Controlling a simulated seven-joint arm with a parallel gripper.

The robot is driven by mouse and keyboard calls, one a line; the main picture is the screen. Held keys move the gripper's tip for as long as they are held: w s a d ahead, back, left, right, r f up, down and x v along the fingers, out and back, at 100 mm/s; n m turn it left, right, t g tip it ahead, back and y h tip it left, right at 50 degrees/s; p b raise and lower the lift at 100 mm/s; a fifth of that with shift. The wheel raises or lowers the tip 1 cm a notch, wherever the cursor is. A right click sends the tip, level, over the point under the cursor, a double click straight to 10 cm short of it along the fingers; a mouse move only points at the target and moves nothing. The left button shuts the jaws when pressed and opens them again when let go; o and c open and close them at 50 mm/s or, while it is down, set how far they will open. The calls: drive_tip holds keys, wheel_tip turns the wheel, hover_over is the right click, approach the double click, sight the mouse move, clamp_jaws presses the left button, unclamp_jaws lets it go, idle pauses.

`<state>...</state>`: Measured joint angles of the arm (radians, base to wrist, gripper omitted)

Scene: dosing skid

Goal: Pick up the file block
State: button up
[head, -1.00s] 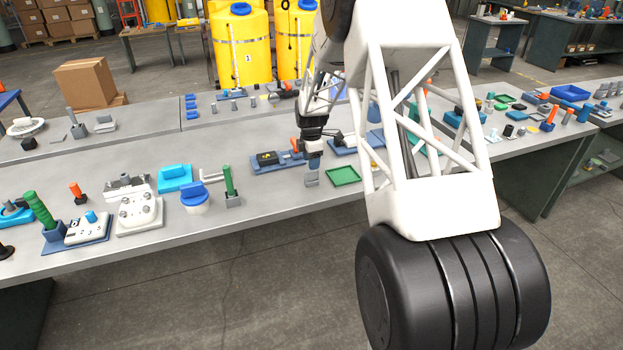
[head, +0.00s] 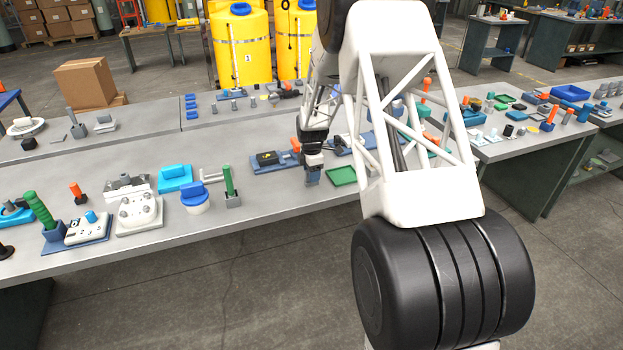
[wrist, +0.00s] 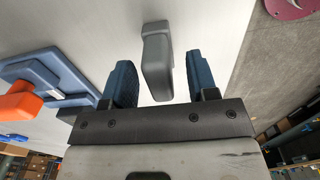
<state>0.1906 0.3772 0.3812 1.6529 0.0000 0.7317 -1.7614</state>
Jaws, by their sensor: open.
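A grey block with rounded edges, which I take to be the file block (wrist: 157,62), stands on the light bench top in the wrist view. My gripper (wrist: 162,78) is open, with one blue ridged finger on each side of the block's near end. Gaps show on both sides, and I see no finger touching it. In the head view my gripper (head: 313,178) points down at the bench, left of the green tray, and hides the block.
A blue fixture with an orange handle (wrist: 18,101) lies close to the left finger. The green tray (head: 342,177) is just right of my gripper in the head view. A green post in a grey base (head: 229,182) stands to the left. The bench's front edge is near.

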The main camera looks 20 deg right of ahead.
drive_tip(key=shift+f, duration=0.65)
clamp_jaws()
